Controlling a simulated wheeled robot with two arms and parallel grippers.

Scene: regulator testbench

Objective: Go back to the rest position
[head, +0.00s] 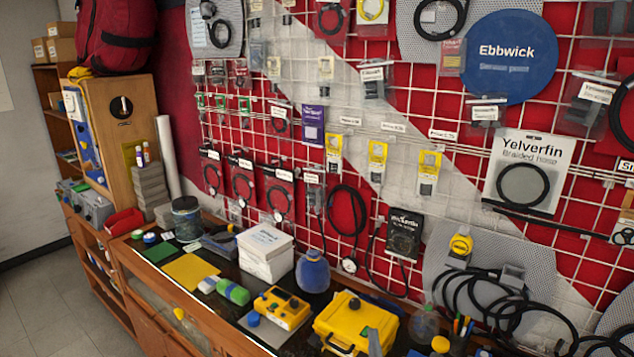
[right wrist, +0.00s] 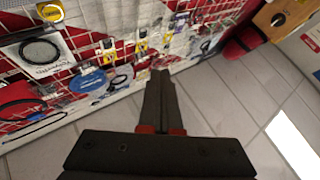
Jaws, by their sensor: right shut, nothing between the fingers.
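My right gripper (right wrist: 160,75) shows in the right wrist view, with its dark fingers together and nothing between them. It is in the air, with the wall display to the left and the tiled floor behind it in that view. I cannot clearly make it out in the head view. My left gripper is in neither view. In the head view, a yellow device with dark knobs (head: 282,307) and a yellow case (head: 356,321) stand on the bench at the front.
A white box (head: 265,252) and a blue rounded container (head: 313,272) stand behind the yellow device. A wire grid wall (head: 330,125) hung with hoses and packets rises behind the bench. A wooden cabinet (head: 123,140) stands at the left. Open tiled floor (head: 45,305) lies left of the bench.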

